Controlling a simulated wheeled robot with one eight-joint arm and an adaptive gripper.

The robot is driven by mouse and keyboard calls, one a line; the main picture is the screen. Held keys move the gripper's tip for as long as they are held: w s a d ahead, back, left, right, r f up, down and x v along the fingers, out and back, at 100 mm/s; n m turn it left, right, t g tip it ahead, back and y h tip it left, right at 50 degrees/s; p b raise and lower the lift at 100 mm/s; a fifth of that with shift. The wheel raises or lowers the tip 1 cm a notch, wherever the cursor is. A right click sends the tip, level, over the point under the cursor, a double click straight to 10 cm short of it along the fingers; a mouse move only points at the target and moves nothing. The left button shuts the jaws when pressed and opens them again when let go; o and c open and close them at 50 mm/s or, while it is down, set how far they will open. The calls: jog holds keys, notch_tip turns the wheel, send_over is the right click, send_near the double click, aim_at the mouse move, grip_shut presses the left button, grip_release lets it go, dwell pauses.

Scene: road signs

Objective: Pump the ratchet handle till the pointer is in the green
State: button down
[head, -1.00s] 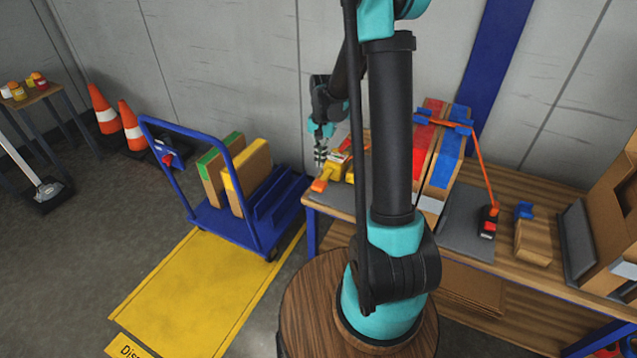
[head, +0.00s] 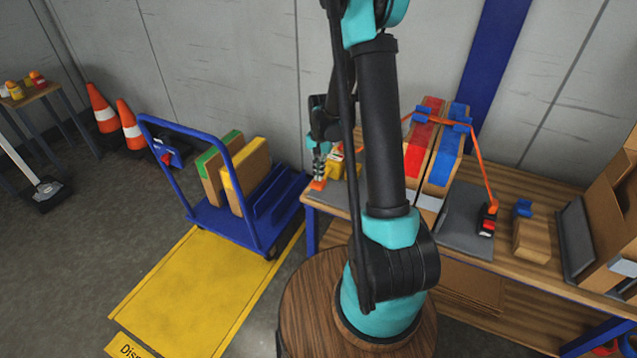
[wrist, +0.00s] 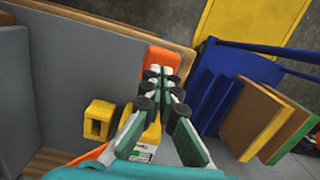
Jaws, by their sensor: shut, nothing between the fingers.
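The ratchet is a yellow device (head: 336,166) at the left end of the workbench, with an orange handle grip (head: 318,185) at the bench edge. In the wrist view the orange grip (wrist: 168,59) lies just past my fingertips, and a yellow block (wrist: 98,119) of the device sits left of them. A yellow bar and a white label show beneath my fingers. My gripper (head: 319,174) is shut and empty, at or just above the orange grip; it also shows in the wrist view (wrist: 162,76). I cannot tell whether they touch. The pointer and green zone cannot be made out.
An orange strap (head: 484,165) runs over boxes with red (head: 415,150) and blue (head: 447,160) bands on the bench. A blue cart (head: 222,218) with flat boxes stands left of the bench. Yellow floor marking (head: 190,295) lies clear in front of it.

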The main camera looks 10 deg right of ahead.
jog(key=shift+f, duration=0.3)
jog(key=shift+f, duration=1.95)
jog(key=shift+w+d+r, duration=0.3)
jog(key=shift+w+d, duration=0.1)
jog(key=shift+w, duration=0.25)
jog(key=shift+w+d+r, duration=0.3)
jog(key=shift+w+d, duration=0.05)
jog(key=shift+w, duration=0.3)
notch_tip(320, 180, up, 12)
jog(key=shift+w+d, duration=0.3)
jog(key=shift+w, duration=0.15)
jog(key=shift+f, duration=0.1)
